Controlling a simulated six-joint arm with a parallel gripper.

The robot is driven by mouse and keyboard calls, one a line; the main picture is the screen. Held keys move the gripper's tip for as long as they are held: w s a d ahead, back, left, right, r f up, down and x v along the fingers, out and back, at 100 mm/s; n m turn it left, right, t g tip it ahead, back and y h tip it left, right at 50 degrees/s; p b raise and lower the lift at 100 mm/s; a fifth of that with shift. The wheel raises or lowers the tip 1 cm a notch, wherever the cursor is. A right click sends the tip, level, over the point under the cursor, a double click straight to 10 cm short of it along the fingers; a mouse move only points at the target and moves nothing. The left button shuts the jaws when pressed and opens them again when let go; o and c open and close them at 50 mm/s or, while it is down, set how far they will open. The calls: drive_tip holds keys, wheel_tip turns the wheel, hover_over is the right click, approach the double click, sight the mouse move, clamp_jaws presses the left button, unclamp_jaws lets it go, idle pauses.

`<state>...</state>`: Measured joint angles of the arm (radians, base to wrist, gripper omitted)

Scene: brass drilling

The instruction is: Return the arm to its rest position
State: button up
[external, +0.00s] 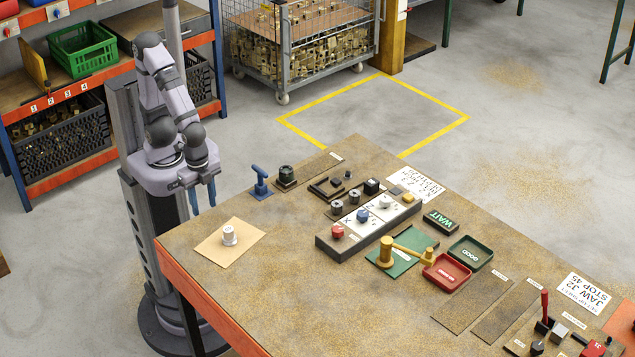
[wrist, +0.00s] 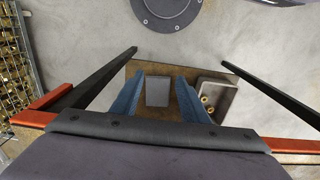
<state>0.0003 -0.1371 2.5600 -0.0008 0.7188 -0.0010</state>
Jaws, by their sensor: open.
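My arm is folded close to its column at the left of the external view, beside the table's near left corner. My gripper (external: 203,207) points down with its two blue fingers apart and nothing visible between them. It hangs at the table's left edge, left of the tan sheet (external: 212,250) with a pale metal part (external: 229,235) on it. In the wrist view my gripper (wrist: 159,80) also shows open, with a blue finger on each side. A grey block-like shape (wrist: 158,92) appears between the fingers; it seems to lie lower down, but I cannot tell its distance.
The workbench (external: 300,290) has an orange edge. A blue stand (external: 261,182) is close right of my gripper. An open tray (wrist: 214,88) with brass rings shows low down.

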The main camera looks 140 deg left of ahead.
wheel_tip(320, 180, up, 11)
drive_tip(key=p, duration=0.9)
drive_tip(key=shift+r, duration=0.2)
